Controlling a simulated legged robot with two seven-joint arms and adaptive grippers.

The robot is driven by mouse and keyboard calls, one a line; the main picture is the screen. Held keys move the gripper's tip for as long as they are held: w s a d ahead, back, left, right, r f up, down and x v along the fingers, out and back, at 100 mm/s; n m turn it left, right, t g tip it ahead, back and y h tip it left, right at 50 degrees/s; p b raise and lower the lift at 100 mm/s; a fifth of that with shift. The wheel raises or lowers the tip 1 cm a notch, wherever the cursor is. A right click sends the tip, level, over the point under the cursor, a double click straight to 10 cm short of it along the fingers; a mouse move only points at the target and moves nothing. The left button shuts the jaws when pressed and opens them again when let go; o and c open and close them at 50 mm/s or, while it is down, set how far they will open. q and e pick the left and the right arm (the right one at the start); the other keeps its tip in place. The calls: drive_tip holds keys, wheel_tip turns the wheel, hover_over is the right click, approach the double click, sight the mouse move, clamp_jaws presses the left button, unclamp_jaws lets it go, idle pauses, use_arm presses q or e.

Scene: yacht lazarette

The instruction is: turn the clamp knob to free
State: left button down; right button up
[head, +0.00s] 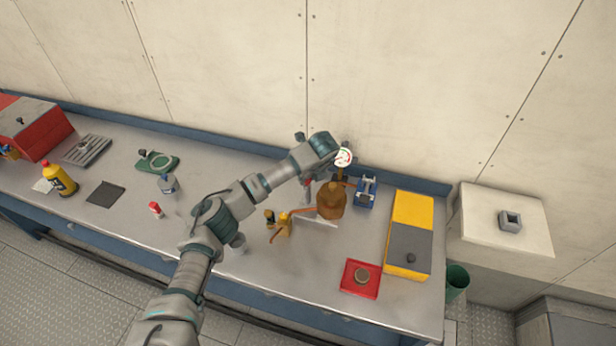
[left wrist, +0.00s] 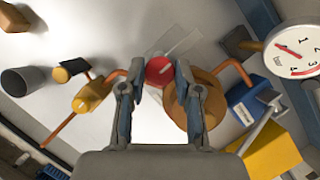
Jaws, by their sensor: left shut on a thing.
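A round red knob (left wrist: 159,70) sits between the fingertips of my left gripper (left wrist: 158,78) in the left wrist view; I take it to be the clamp knob. The fingers close on it from both sides. In the head view my left gripper (head: 309,183) points down at the bench beside a brown rounded vessel (head: 331,203), and the knob is mostly hidden by my arm. The vessel (left wrist: 197,105) also shows just right of the fingers in the wrist view, with copper pipes on both sides. My right gripper is not in view.
A white dial gauge (head: 344,157) stands close behind my left wrist. A blue device (head: 367,192) and a yellow-grey box (head: 412,220) are to the right. A yellow valve (head: 285,224) is on the left pipe. A red tray (head: 350,279) lies in front. The bench's left-middle has free room.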

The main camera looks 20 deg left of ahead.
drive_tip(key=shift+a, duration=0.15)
use_arm(q)
drive_tip(key=c, duration=1.1)
unclamp_jaws()
drive_tip(key=o, duration=0.3)
drive_tip(key=shift+d, duration=0.1)
drive_tip(key=shift+r, duration=0.2)
drive_tip(key=v, duration=1.1)
drive_tip(key=shift+r, duration=0.2)
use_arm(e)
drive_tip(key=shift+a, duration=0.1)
use_arm(q)
drive_tip(key=shift+d, duration=0.1)
